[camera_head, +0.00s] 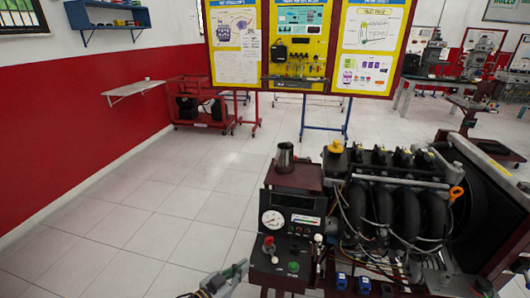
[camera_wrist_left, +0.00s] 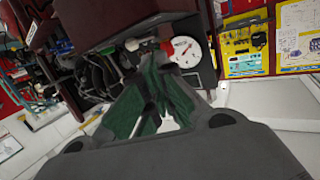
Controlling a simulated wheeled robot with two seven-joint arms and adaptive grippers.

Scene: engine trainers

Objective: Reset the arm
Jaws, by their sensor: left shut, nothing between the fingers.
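My left gripper (camera_head: 238,272) is at the bottom edge of the head view, just left of the engine trainer's control panel (camera_head: 300,222). In the left wrist view its green-padded fingers (camera_wrist_left: 155,92) are closed together with nothing between them. The engine trainer (camera_head: 400,195) stands at the right with black intake pipes and loose wires. Its panel has a white round gauge (camera_head: 273,220), a red knob and a green button. The gauge also shows beyond the fingers in the left wrist view (camera_wrist_left: 186,50). My right gripper is not visible.
A small shelf (camera_head: 134,89) juts from the red left wall. The tiled floor at left (camera_head: 150,225) is clear.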

